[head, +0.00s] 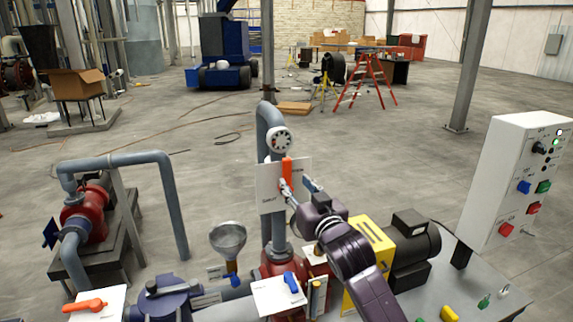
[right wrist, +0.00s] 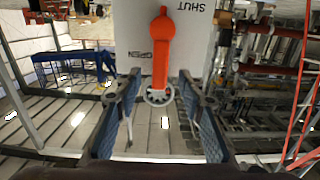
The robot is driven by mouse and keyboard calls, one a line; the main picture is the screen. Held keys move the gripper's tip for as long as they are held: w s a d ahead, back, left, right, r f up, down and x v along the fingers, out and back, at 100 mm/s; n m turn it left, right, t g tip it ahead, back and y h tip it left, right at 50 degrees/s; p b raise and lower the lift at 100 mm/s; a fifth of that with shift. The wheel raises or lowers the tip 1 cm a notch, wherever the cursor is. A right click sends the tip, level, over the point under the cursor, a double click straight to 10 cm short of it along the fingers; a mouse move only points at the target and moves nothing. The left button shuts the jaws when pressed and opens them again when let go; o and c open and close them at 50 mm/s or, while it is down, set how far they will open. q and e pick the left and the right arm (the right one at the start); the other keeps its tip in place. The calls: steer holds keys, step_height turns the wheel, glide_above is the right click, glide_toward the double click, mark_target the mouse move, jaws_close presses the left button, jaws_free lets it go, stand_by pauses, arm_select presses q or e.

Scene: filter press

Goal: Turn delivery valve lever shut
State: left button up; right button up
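The delivery valve lever (head: 287,170) is an orange handle on a white plate (head: 267,188) marked SHUT and OPEN. It stands upright in the head view, its free end near the plate's top edge. In the right wrist view the picture is turned over, and the lever (right wrist: 161,55) points down, by the OPEN label. My right gripper (head: 298,189) is at the plate. Its fingers (right wrist: 157,90) are open, one on each side of the lever's free end, with gaps showing. It is unclear how deep the lever sits between them. My left gripper is not in view.
A round dial gauge (head: 279,140) sits on the pipe just above the plate. A funnel (head: 228,240), a blue lever (head: 291,282) and another orange lever (head: 85,305) are lower. A white control box (head: 515,185) stands right. Open floor lies behind.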

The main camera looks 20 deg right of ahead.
mark_target(288, 172)
steer(key=shift+w+r, duration=0.45)
steer(key=shift+r, duration=0.05)
steer(key=shift+w+a+f+p, duration=0.1)
steer(key=shift+w+p, duration=0.7)
steer(key=shift+w, duration=0.85)
steer(key=shift+w+a+p, duration=0.1)
steer(key=shift+w+p, duration=0.7)
steer(key=shift+w, duration=0.85)
jaws_close()
